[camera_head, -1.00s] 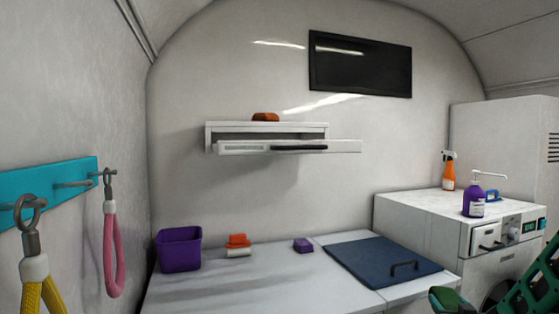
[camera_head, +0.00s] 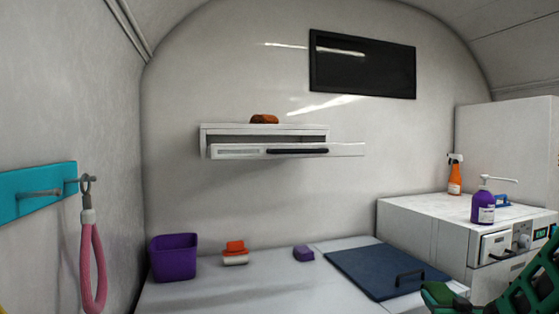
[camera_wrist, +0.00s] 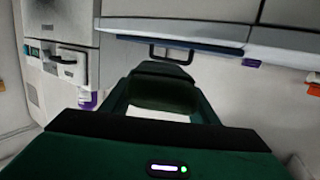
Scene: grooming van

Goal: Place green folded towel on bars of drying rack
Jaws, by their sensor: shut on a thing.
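My gripper (camera_wrist: 165,78) is shut on the green folded towel (camera_wrist: 165,98), which shows as a dark green pad between the fingers in the wrist view. In the head view, the green end of my arm shows at the bottom right, in front of the counter's right end, partly cut off by the frame. I cannot make out the drying rack in either view.
A counter (camera_head: 225,292) bears a purple bin (camera_head: 173,258), an orange-and-white brush, a purple block (camera_head: 303,253) and a blue panel with a handle (camera_head: 375,267). A white cabinet (camera_head: 425,218) holds two bottles. A shelf with an open drawer (camera_head: 235,152) hangs above. Leash hooks are left.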

